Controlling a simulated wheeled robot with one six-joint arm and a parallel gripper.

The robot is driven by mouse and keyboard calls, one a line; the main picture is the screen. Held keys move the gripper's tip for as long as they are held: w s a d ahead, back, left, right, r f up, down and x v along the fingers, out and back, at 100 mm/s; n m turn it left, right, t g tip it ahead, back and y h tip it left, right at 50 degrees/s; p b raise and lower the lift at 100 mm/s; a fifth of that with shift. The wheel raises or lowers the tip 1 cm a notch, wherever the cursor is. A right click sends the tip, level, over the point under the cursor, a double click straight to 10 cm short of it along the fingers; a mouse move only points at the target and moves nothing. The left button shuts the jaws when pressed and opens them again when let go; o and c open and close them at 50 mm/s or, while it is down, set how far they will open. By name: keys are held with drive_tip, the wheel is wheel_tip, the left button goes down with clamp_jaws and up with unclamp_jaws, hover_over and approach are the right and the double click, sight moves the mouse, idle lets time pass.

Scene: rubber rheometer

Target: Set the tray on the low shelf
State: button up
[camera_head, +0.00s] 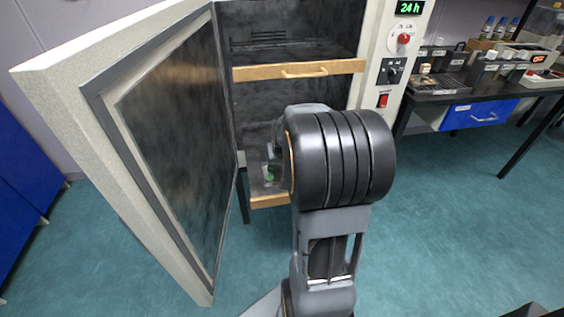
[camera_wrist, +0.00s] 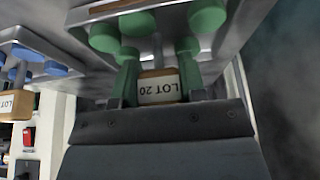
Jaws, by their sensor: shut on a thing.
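My gripper (camera_wrist: 158,98) is shut on the tan handle block, marked "LOT 20", of a grey metal tray (camera_wrist: 222,58). The tray carries several green pieces with round ends. In the head view, my own wrist hides most of my gripper and the tray. A small green patch (camera_head: 270,172) shows left of my wrist, inside the open cabinet. The low shelf (camera_head: 270,201) has a light wooden front edge, just below that patch. I cannot tell whether the tray touches this shelf.
The cabinet door (camera_head: 165,150) stands open on the left. An upper shelf with a wooden front bar (camera_head: 340,68) spans the opening. The control panel (camera_head: 395,55) borders it on the right. A second tray with blue pieces (camera_wrist: 55,69) shows in the wrist view. A bench (camera_head: 460,97) stands right.

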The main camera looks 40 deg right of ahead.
drive_tip(key=o, duration=1.1)
drive_tip(key=shift+f, duration=0.1)
wheel_tip(320, 180, up, 6)
drive_tip(key=p, duration=0.5)
